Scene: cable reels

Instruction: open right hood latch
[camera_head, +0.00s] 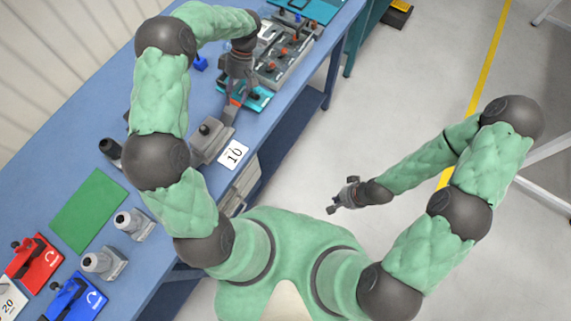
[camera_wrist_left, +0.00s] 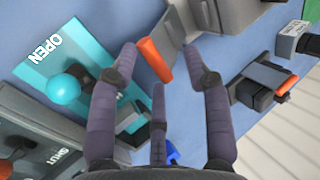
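An orange handle (camera_wrist_left: 155,60) lies between the fingertips of my left gripper (camera_wrist_left: 162,52) in the left wrist view. The gripper's fingers are spread, with a gap visible around the handle. In the head view my left gripper (camera_head: 236,98) points down at the orange handle (camera_head: 235,102), beside a teal plate (camera_head: 258,100). In the wrist view the teal plate (camera_wrist_left: 88,45) reads "OPEN" and carries a teal ball knob (camera_wrist_left: 64,89). I cannot tell which part is the right hood latch. My right gripper (camera_head: 342,197) hangs empty over the floor, fingers apart.
A grey box (camera_head: 208,142) and a "10" card (camera_head: 233,154) are close to my left gripper. A black clamp with an orange tip (camera_wrist_left: 262,84) is at right in the wrist view. A grey panel with several knobs (camera_head: 284,52) stands beyond. The floor is clear around my right gripper.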

